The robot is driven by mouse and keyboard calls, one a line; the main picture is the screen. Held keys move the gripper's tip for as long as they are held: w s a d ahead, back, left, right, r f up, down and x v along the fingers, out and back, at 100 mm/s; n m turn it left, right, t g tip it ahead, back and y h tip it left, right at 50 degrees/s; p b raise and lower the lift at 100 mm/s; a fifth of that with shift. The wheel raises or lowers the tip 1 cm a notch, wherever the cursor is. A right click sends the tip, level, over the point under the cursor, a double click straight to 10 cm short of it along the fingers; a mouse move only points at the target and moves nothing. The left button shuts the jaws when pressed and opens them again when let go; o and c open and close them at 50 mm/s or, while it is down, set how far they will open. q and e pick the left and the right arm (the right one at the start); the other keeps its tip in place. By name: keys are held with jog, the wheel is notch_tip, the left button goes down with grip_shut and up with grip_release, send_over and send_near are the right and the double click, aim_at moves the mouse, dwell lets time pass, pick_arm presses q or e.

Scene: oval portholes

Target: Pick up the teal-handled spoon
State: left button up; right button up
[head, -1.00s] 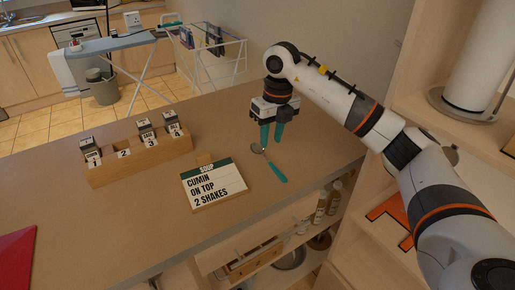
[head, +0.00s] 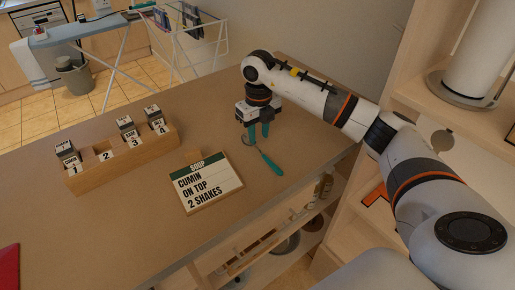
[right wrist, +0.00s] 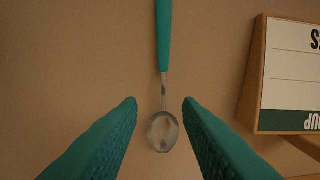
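The teal-handled spoon (head: 269,161) lies on the counter (head: 130,215), right of the soup sign. In the right wrist view, its teal handle (right wrist: 164,35) runs up out of the picture, and its metal bowl (right wrist: 162,132) lies between my fingers. My right gripper (head: 259,134) points down over the bowl end of the spoon. It also shows in the right wrist view (right wrist: 160,103), with its two teal fingers apart on either side of the spoon, not touching it. My left gripper is not in view.
A wooden rack (head: 120,160) with numbered slots holds several small jars farther left. A red item (head: 9,268) lies at the lower left. Counter between them is clear.

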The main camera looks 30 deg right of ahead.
aim_at(258, 148)
jog(key=f+p, duration=0.1)
jog(key=f, duration=0.3)
jog(key=shift+a+f, duration=0.2)
jog(key=shift+c, duration=0.3)
grip_shut()
